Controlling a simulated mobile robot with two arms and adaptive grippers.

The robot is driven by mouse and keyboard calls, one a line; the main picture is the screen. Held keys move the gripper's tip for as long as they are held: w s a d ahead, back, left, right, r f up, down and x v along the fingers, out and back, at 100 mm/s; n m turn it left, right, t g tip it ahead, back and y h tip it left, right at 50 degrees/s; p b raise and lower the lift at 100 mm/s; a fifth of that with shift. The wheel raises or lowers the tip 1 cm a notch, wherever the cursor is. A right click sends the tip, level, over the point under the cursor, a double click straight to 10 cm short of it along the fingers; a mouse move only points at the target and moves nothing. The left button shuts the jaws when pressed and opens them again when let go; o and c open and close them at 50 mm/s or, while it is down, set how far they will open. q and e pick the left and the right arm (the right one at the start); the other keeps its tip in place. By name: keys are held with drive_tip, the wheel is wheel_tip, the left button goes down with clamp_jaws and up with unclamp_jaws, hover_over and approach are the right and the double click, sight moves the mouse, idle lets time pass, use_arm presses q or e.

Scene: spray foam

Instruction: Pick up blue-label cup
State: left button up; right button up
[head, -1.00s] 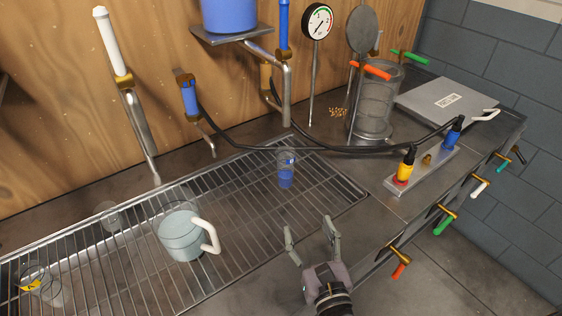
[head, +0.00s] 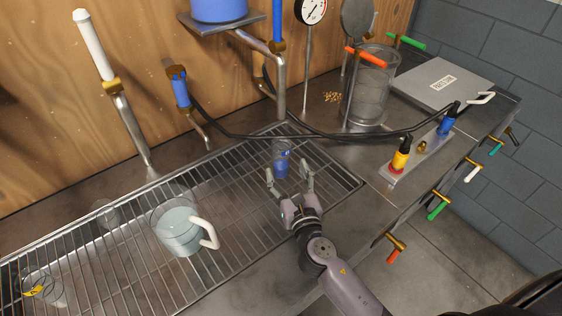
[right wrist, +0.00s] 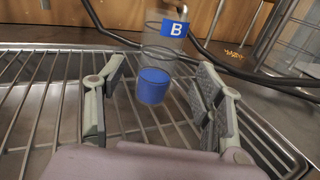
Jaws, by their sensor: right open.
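The blue-label cup (head: 281,160) is a clear cup with blue in its lower part, upright on the metal rack. In the right wrist view the cup (right wrist: 154,86) bears a blue label with a white B. My right gripper (head: 290,178) is open, its two fingers pointing at the cup from the near side. In the right wrist view the cup stands ahead, between the lines of the open fingers (right wrist: 158,108), and nothing is gripped. Whether the fingertips reach alongside the cup is hard to tell. My left gripper is not in view.
A clear pitcher (head: 176,232) with a white handle stands on the rack (head: 235,212) to the left. A yellow-marked cup (head: 48,290) is at far left. Black hoses (head: 335,137) run behind the blue-label cup. A yellow-and-blue valve block (head: 424,152) is to the right.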

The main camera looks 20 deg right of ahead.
sight(283, 164)
drive_tip(key=shift+w+p, duration=0.35)
drive_tip(key=shift+w, duration=2.7)
drive_tip(key=shift+s, duration=0.1)
drive_tip(key=shift+c, duration=0.3)
drive_tip(key=c, duration=1.2)
